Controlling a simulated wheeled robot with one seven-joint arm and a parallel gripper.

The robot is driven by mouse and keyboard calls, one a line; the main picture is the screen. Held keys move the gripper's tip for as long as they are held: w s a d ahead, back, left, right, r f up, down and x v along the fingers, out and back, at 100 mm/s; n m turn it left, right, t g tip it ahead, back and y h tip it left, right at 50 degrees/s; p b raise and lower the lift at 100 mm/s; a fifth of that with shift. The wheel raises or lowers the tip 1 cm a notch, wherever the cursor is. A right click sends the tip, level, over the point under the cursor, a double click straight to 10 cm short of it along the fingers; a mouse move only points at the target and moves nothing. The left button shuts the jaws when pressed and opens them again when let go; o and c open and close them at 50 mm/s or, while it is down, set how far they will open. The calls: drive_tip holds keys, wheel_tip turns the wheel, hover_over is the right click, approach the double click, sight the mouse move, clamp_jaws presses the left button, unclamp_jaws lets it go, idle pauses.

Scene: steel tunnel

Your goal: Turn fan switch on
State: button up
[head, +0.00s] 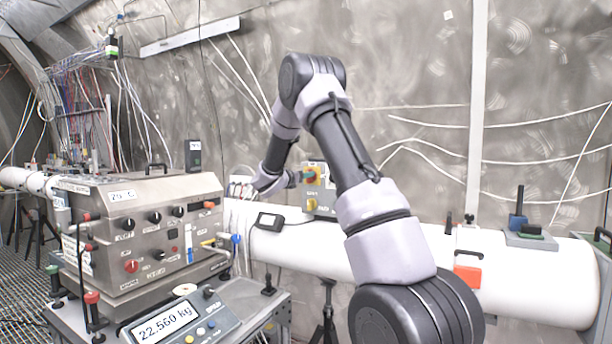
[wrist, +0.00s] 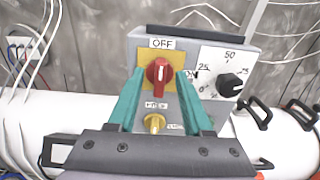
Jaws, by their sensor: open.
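The fan switch looks to be the red rotary knob (wrist: 158,76) on a yellow plate, on the front of a grey control box (wrist: 212,42) in the wrist view. Its grip bar stands upright, toward the "OFF" label above. An "ON" label at its right is partly covered by a finger. My gripper (wrist: 160,73) is open, its teal fingers on either side of the knob; I cannot tell whether they touch it. In the head view the control box (head: 325,203) is small, behind my arm, with my gripper (head: 300,177) at its left side.
A yellow knob (wrist: 155,123) sits below the red one, and a black dial (wrist: 231,84) with a number scale is at its right. The box stands by a white pipe (head: 520,285). A steel instrument (head: 140,230) and a scale display (head: 165,325) are at left.

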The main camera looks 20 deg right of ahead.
drive_tip(key=shift+x, duration=0.8)
clamp_jaws()
